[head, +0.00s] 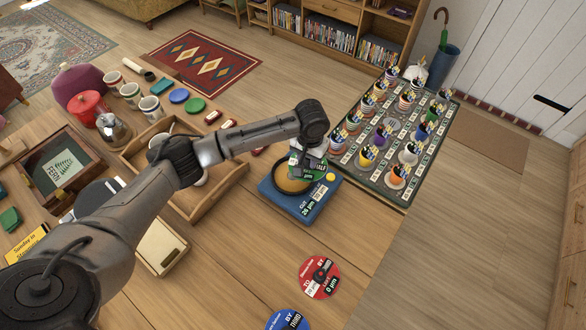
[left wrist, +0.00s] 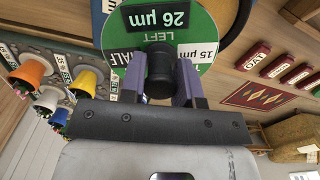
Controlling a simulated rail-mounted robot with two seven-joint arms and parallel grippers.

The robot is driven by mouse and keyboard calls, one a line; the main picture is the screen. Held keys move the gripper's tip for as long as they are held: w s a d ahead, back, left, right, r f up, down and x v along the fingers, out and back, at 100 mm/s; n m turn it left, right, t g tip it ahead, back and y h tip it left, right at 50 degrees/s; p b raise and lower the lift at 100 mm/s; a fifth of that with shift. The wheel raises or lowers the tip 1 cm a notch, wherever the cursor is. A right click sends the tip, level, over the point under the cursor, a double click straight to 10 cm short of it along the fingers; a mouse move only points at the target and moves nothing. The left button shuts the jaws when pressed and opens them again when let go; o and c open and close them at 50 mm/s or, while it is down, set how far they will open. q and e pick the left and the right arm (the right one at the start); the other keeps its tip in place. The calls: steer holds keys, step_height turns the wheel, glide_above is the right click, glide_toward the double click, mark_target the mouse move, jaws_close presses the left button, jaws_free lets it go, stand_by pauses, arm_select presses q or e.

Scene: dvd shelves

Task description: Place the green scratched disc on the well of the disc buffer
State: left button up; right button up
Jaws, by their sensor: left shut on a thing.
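The green disc (left wrist: 205,25) carries labels, among them "26 µm" and "LEFT". My left gripper (left wrist: 162,85) is shut on the dark knob at its middle. In the head view, the disc's green edge (head: 319,168) shows beneath my left gripper (head: 306,162), at the upper right of the well. The disc buffer (head: 312,214) is a blue box with a round tan well (head: 287,184) in a dark rim. The disc overlaps the well's far side in the picture and appears above it; I cannot tell whether it touches. My right gripper is not in view.
A red disc (head: 319,278) and a blue disc (head: 288,320) lie on the table in front of the buffer. A rack (head: 400,185) with several coloured cups stands close behind to the right. A wooden tray (head: 205,207) lies left of the buffer, partly under my arm.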

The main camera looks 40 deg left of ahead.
mark_target(294, 163)
arm_select(q)
steer(key=s+a+f, duration=0.2)
steer(key=a, duration=0.1)
steer(key=shift+s+a+f, duration=0.15)
steer(key=shift+a+f, duration=0.15)
steer(key=shift+f, duration=2.05)
steer(key=shift+f, duration=0.15)
steer(key=o, duration=0.9)
